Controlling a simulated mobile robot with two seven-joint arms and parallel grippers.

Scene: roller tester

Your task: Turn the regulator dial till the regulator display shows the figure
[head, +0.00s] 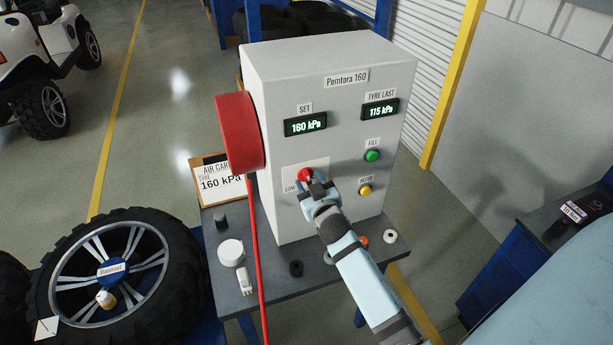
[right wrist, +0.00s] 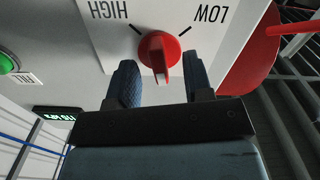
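The red regulator dial (head: 305,174) is on the front of the white Pemtora 160 cabinet (head: 330,75). The regulator display (head: 305,125), labelled SET, reads 160 kPa. The air card (head: 222,180) also reads 160 kPa. My right gripper (head: 317,188) is at the dial and hides part of it and its labels. In the right wrist view the dial (right wrist: 158,55) lies between the two open fingers (right wrist: 162,80), with a visible gap on each side. HIGH and LOW marks show upside down there. My left gripper is not in view.
The TYRE LAST display (head: 380,109) reads 115 kPa. A green button (head: 372,155) and a yellow button (head: 365,190) sit right of the dial. A red hose reel (head: 240,133) juts from the cabinet's left side. A tyre (head: 185,285) lies at left.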

